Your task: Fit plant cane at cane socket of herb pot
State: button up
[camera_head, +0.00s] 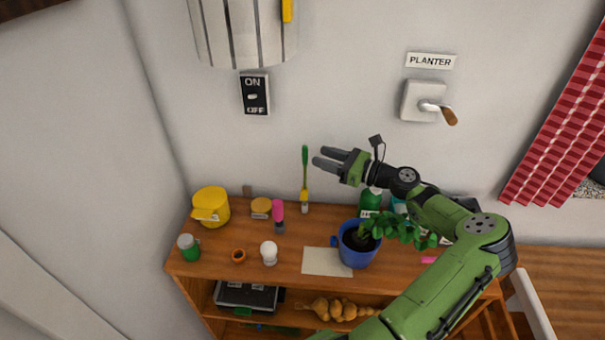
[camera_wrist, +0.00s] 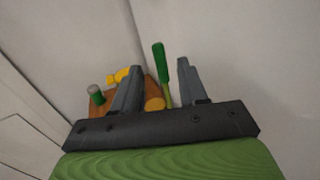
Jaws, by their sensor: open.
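The plant cane (camera_head: 305,160) appears to be the thin upright stick with a green upper part and yellow lower part, standing at the back of the wooden shelf top. It also shows in the wrist view (camera_wrist: 160,64), between my two fingers in the picture. My gripper (camera_head: 319,158) is open and empty, just right of the cane's green part, with fingers pointing left toward it. The herb pot (camera_head: 352,257) is blue with a leafy green plant, right of the middle of the shelf top. Its cane socket cannot be made out.
A pale sheet (camera_head: 324,262) lies beside the herb pot. A wall lever (camera_head: 436,108) sits under a PLANTER sign.

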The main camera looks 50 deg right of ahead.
aim_at(305, 163)
jog(key=x, duration=0.6)
jog(key=shift+w, duration=0.3)
jog(key=shift+s, duration=0.2)
jog(key=shift+c, duration=0.3)
grip_shut()
